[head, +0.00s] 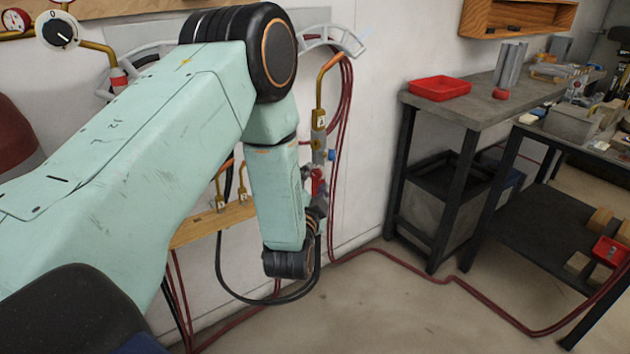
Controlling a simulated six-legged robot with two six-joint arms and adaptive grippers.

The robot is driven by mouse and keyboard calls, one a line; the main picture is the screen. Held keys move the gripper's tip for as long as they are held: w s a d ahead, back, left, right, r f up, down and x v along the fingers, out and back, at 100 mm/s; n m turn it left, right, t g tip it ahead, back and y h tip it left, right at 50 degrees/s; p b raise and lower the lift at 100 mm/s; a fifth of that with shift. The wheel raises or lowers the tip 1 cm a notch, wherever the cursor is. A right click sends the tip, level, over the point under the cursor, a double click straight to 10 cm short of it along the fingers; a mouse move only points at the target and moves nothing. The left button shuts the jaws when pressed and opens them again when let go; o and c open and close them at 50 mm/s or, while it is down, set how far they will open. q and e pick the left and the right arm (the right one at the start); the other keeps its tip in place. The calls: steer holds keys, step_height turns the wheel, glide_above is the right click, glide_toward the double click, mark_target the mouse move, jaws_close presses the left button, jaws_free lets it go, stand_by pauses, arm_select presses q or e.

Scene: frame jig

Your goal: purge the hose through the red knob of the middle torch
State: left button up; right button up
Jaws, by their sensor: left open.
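A torch (319,120) with a bent copper neck and a yellow tag stands upright at the wall, just right of my left forearm. It has a blue knob (332,155) and, lower down, a red knob (318,184). My left gripper (316,200) is mostly hidden behind my wrist. It is open, close to the red knob; I cannot tell whether they touch. Two more brass fittings with bent copper necks (221,203) and (242,194) show at a wooden rail (205,226), partly behind my arm. I cannot tell which torch is the middle one. My right gripper is out of view.
Dark red hoses (390,258) run down the wall and across the floor (400,310). A black hose (225,285) loops below the rail. A workbench (465,105) with a red tray (440,89) stands to the right. A dial (60,33) is at upper left.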

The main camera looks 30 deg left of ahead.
arm_select(q)
steer(key=shift+w+a, duration=0.1)
steer(key=shift+w, duration=0.6)
steer(key=shift+w+a, duration=0.1)
steer(key=shift+a, duration=0.3)
steer(key=shift+d, duration=0.3)
steer(key=c, duration=0.4)
steer(key=shift+a, duration=0.2)
steer(key=c, duration=0.4)
steer(key=shift+d, duration=0.15)
jaws_close()
